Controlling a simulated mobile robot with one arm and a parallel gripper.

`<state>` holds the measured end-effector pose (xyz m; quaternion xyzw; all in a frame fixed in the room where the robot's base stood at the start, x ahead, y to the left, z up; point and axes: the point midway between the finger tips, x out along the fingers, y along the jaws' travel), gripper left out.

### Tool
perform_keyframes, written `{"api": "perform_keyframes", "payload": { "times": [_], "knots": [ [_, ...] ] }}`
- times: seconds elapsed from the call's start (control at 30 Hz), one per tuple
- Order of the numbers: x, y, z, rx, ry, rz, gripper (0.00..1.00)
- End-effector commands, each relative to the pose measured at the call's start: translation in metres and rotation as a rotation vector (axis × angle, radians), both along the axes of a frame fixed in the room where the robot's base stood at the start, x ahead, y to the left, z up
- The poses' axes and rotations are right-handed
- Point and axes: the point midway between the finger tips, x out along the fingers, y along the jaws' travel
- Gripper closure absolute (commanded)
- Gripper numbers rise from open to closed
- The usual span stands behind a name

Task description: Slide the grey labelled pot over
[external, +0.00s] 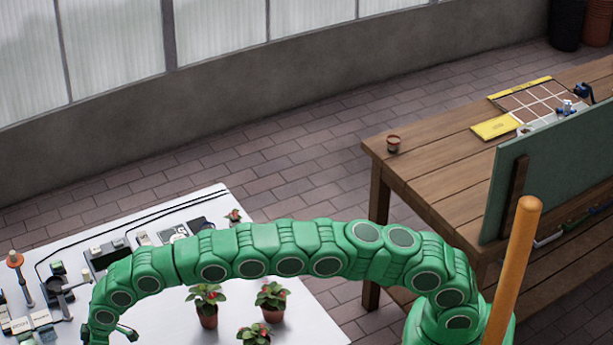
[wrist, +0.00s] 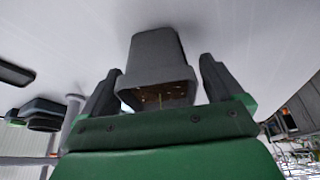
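A grey pot (wrist: 155,50) with a dark, open mouth shows in the wrist view, with thin yellowish bits inside. It is on or just over a pale surface. My gripper (wrist: 160,75) has one dark finger on each side of the pot's mouth, very close to it. I cannot tell whether the fingers press on it. No label shows on the side I see. In the external view my gripper (external: 110,332) is low at the left over the white table (external: 310,325), partly cut off by the frame, and I cannot make out the grey pot there.
Several potted red-flowered plants (external: 207,300) stand on the white table, right of my gripper. Small devices and cables (external: 105,255) crowd its left side. A wooden table (external: 430,160) with a small brown pot (external: 393,144) stands at the right. An orange post (external: 515,265) rises near my arm.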

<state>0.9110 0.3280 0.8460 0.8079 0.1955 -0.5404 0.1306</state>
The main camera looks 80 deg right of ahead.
Motion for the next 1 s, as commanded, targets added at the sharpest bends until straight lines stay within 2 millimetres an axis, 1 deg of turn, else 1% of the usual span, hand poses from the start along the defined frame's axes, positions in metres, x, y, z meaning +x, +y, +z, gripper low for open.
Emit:
{"api": "perform_keyframes", "payload": {
  "times": [0.03, 0.4, 0.47, 0.5, 0.77, 0.87, 1.0],
  "knots": [
    [0.000, 0.000, 0.000, 0.000, 0.000, 0.000, 0.14],
    [0.000, 0.000, 0.001, 0.000, -0.001, 0.000, 0.70],
    [0.000, 0.000, 0.001, 0.000, -0.001, 0.000, 0.80],
    [0.000, 0.000, 0.001, 0.000, -0.001, 0.000, 0.82],
    [-0.003, -0.003, 0.002, 0.001, -0.002, 0.001, 0.82],
    [-0.006, -0.007, 0.004, 0.002, -0.005, 0.002, 0.82],
    [-0.014, -0.014, 0.001, 0.000, 0.000, 0.000, 0.82]
  ]
}}
